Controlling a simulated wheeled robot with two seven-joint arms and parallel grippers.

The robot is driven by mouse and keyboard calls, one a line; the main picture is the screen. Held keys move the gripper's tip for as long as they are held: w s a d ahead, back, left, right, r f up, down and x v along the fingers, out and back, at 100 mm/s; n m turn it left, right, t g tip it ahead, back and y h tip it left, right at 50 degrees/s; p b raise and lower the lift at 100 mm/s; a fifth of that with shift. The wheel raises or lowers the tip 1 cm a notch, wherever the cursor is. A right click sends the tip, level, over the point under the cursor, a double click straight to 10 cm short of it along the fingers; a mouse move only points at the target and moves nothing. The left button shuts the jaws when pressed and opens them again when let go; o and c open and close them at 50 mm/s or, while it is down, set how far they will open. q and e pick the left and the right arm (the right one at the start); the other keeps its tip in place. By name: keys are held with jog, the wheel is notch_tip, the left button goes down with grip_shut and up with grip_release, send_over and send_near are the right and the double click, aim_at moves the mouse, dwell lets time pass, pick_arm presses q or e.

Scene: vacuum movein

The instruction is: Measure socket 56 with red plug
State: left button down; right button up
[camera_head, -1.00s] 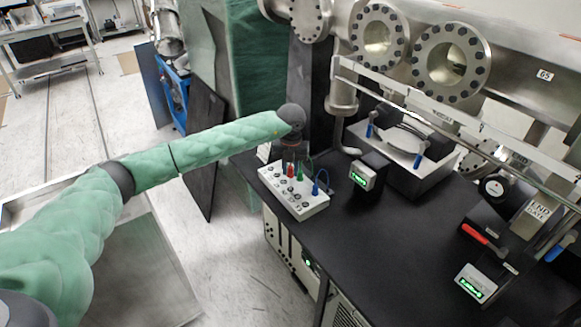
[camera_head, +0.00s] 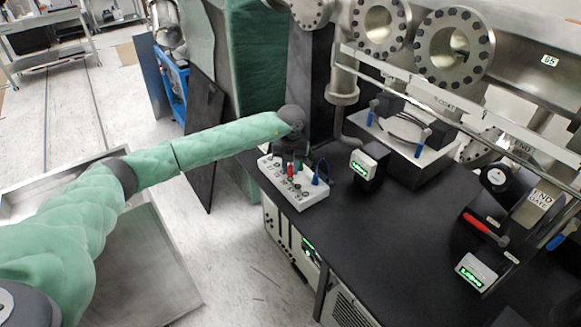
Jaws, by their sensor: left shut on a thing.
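A white socket box (camera_head: 313,200) with several round sockets sits at the left edge of the black bench. Red (camera_head: 291,170), green (camera_head: 299,167) and blue (camera_head: 316,177) plugs stand upright on its top, with cables partly visible. My left gripper (camera_head: 289,159) reaches down from the dark wrist over the back of the box and is shut on the red plug, whose lower part shows below it. The fingers are small and dark, so the exact grip is hard to see. I cannot read any socket number. My right gripper is out of view.
A small meter with a green display (camera_head: 364,164) stands right of the box. A metal case with blue handles (camera_head: 400,150) is behind it. Another green display (camera_head: 475,271) and a red-handled tool (camera_head: 483,228) are at the right. The bench middle (camera_head: 375,240) is clear.

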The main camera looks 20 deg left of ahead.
pick_arm(q)
jog(key=shift+b, duration=0.35)
dwell(0.4)
dwell(0.4)
jog(key=shift+b, duration=0.3)
dwell(0.5)
jog(key=shift+f+b, duration=0.75)
jog(key=shift+f, duration=0.3)
dwell(0.8)
jog(key=c, duration=1.1)
grip_release()
